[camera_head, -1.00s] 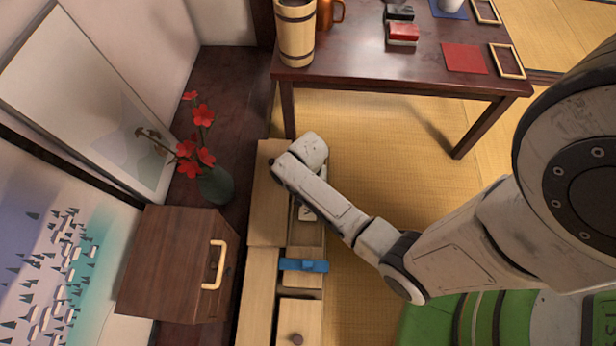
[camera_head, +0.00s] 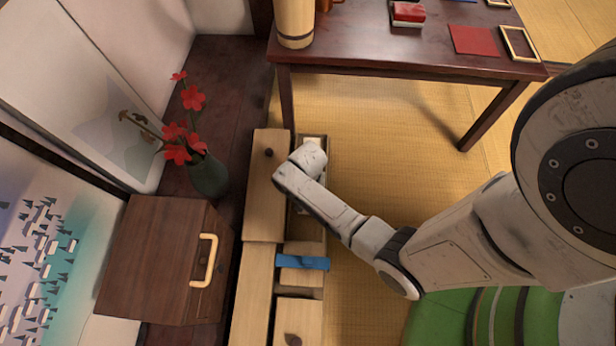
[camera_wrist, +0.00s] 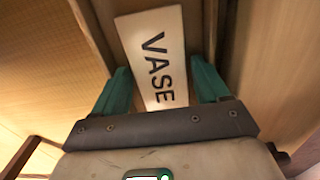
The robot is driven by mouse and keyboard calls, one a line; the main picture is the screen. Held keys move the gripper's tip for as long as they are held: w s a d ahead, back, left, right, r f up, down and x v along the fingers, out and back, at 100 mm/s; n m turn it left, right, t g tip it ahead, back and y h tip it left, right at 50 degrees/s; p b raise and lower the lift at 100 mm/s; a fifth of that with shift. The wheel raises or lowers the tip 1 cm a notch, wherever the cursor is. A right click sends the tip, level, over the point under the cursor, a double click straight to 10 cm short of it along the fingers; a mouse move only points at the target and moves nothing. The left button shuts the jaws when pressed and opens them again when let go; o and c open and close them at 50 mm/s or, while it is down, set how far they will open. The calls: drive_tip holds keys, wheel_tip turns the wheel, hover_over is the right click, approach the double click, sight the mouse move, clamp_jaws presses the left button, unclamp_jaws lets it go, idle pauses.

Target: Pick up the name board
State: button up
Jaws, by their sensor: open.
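The name board (camera_wrist: 172,25), a pale flat board with VASE in dark letters, lies in a narrow wooden compartment in the wrist view. My gripper (camera_wrist: 162,78) is open, its two green fingers either side of the board's near part with visible gaps. Nothing is held. In the head view my wrist hangs over the long wooden box (camera_head: 307,230) and hides the fingers. A pale piece shows just beyond my wrist; I cannot tell if it is the board.
A blue bar (camera_head: 302,262) lies across the box nearer me. A dark wooden chest (camera_head: 150,255) and a vase of red flowers (camera_head: 208,177) stand left. A low table (camera_head: 400,55) stands beyond.

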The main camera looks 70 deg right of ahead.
drive_tip(key=shift+c, duration=0.4)
drive_tip(key=c, duration=0.8)
drive_tip(key=shift+o, duration=0.2)
